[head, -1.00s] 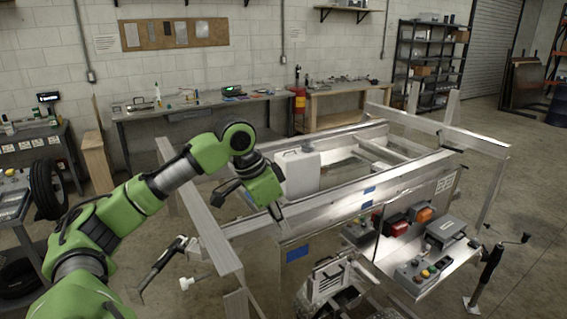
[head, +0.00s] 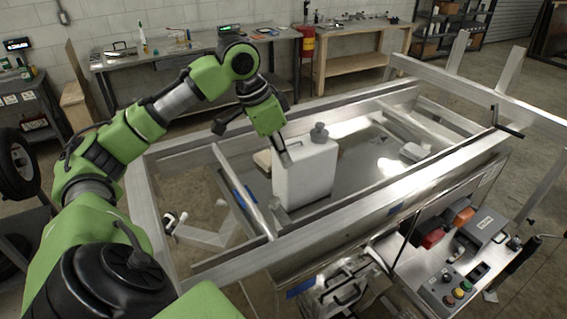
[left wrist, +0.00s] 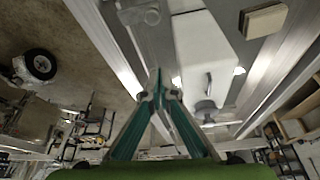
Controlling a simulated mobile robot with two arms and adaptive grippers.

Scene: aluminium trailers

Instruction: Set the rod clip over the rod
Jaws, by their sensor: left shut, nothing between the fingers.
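My left gripper (head: 284,160) is shut and empty. In the head view its tips point down in front of the upper left part of a white tank inside the trailer frame. I cannot tell whether they touch it. In the left wrist view the two teal fingers (left wrist: 158,92) meet at their tips. A thin dark rod (head: 412,218) slants up beside the red lamp at the trailer's near side, well to the right of the gripper. I cannot be sure it is the task's rod. I cannot make out a rod clip. My right gripper is not in view.
The white tank (head: 305,177) with a grey cap (head: 319,133) stands in the trailer. The aluminium front rail (head: 340,220) crosses close by. A dark lever (head: 508,127) sits at the right corner. A control box (head: 455,287) lies below right. A workbench (head: 190,58) stands behind.

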